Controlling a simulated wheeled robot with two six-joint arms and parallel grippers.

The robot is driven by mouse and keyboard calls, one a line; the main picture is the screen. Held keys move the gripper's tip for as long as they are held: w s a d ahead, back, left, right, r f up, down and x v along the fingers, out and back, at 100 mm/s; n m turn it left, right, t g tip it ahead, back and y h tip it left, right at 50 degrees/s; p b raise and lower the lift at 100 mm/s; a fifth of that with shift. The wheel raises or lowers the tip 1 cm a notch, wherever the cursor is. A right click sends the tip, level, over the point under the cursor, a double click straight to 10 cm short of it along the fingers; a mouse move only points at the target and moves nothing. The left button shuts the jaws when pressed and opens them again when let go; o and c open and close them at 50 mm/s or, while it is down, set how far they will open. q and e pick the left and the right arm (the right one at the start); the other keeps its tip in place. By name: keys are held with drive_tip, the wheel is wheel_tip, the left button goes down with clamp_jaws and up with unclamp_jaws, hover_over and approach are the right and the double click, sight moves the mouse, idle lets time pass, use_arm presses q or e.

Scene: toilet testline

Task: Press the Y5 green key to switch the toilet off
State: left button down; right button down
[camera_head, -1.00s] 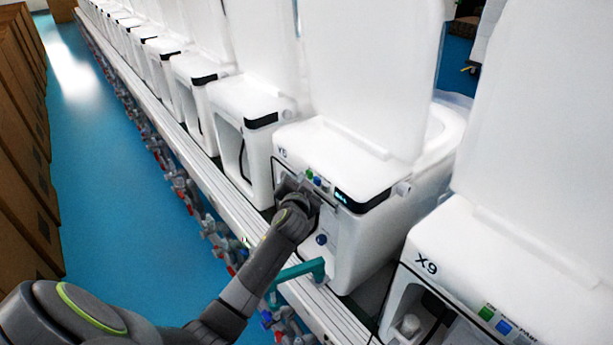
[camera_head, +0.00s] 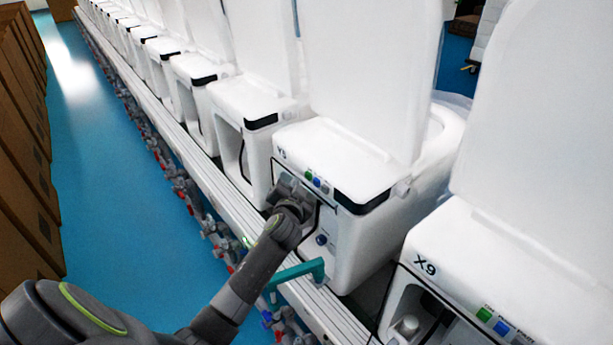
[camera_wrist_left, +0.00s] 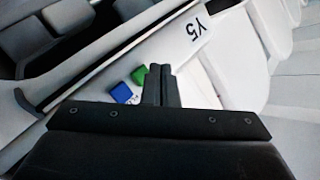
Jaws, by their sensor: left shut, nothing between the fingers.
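The Y5 toilet (camera_head: 330,155) is white with its lid up, and its front display strip (camera_head: 362,203) is dark. Its green key (camera_head: 308,175) sits beside a blue key (camera_head: 317,182) on the front panel. In the left wrist view the green key (camera_wrist_left: 138,75) and blue key (camera_wrist_left: 121,92) lie just left of my left gripper's shut, empty fingertips (camera_wrist_left: 160,72). The tips partly cover the green key's edge; I cannot tell if they touch it. In the head view the left gripper (camera_head: 289,187) is at the panel's upper left. My right gripper is out of view.
The X9 toilet (camera_head: 470,245) stands close on the right, with its own green key (camera_head: 485,313) and blue key. More white toilets line the bench (camera_head: 225,190) to the back left. A teal pipe (camera_head: 295,272) is below my forearm. Blue floor (camera_head: 120,220) is clear on the left.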

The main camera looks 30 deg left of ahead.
use_arm(q)
drive_tip(key=s, duration=0.1)
drive_tip(key=s+a+p, duration=0.1)
drive_tip(key=s, duration=0.1)
drive_tip(key=s+a, duration=0.1)
drive_tip(key=s, duration=0.1)
idle(0.6)
